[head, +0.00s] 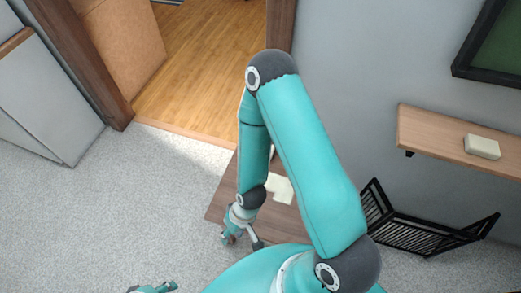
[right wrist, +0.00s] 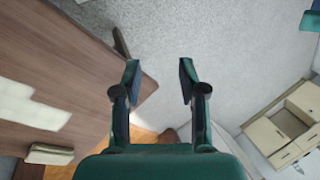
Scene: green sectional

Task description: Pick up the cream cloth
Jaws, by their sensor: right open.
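The cream cloth (head: 281,190) lies flat on a brown wooden table (head: 220,205), partly hidden behind my right arm in the head view. In the right wrist view the cloth (right wrist: 30,108) is at the left on the tabletop (right wrist: 65,60). My right gripper (head: 240,240) is open, by the table's near left edge in the head view. In the right wrist view its fingers (right wrist: 158,75) are apart with nothing between them, clear of the cloth. A teal part of my left gripper (head: 155,288) shows at the bottom edge; its jaws are not clear.
A wall shelf (head: 440,140) with a cream block (head: 482,147) is at the right, above a black rack (head: 420,235). A doorway opens onto wooden floor (head: 210,60). Grey carpet (head: 110,210) is clear at the left. A small cream-topped object (right wrist: 50,154) is near the cloth.

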